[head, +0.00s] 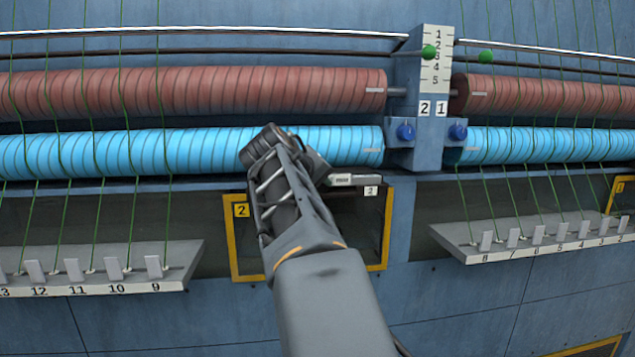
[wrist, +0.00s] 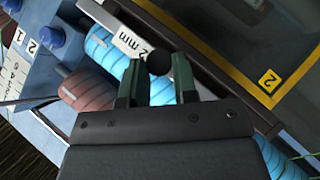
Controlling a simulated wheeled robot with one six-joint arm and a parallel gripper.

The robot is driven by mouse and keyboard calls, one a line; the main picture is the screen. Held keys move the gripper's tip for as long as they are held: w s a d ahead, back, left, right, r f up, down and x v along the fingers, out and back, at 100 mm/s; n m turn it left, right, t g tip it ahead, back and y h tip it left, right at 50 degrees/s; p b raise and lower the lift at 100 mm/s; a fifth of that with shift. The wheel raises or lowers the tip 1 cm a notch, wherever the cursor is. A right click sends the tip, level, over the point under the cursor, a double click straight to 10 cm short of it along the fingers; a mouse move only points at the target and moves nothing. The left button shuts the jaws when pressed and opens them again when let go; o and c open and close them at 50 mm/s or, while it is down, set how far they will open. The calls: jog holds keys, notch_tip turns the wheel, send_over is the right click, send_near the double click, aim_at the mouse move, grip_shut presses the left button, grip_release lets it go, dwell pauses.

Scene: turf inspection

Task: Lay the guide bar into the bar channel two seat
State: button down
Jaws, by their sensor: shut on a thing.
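The guide bar is a pale grey strip (head: 357,181) with a small printed label, in front of the lower edge of the blue roller. In the wrist view its white face reads "2 mm" (wrist: 132,43), beside a dark round knob (wrist: 158,62). My gripper (wrist: 157,82) has green fingers on either side of the knob and is shut on the bar. In the head view my arm hides most of the gripper and the bar's left part. A white "2" tag (head: 371,191) sits just below the bar's right end. I cannot tell whether the bar touches the seat.
A yellow-framed opening (head: 386,235) marked 2 lies below the bar. Red rollers (head: 200,92) and blue rollers (head: 70,153) run across the wall. A post (head: 433,100) with blue knobs (head: 406,132) stands right. Numbered shelves (head: 75,285) with taut green threads flank the opening.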

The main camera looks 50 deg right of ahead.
jog(key=shift+f+b, duration=0.65)
jog(key=shift+f, duration=0.05)
jog(key=c, duration=0.8)
grip_release()
jog(key=b+v, duration=0.1)
jog(key=v, duration=1.3)
jog(key=shift+r, duration=0.1)
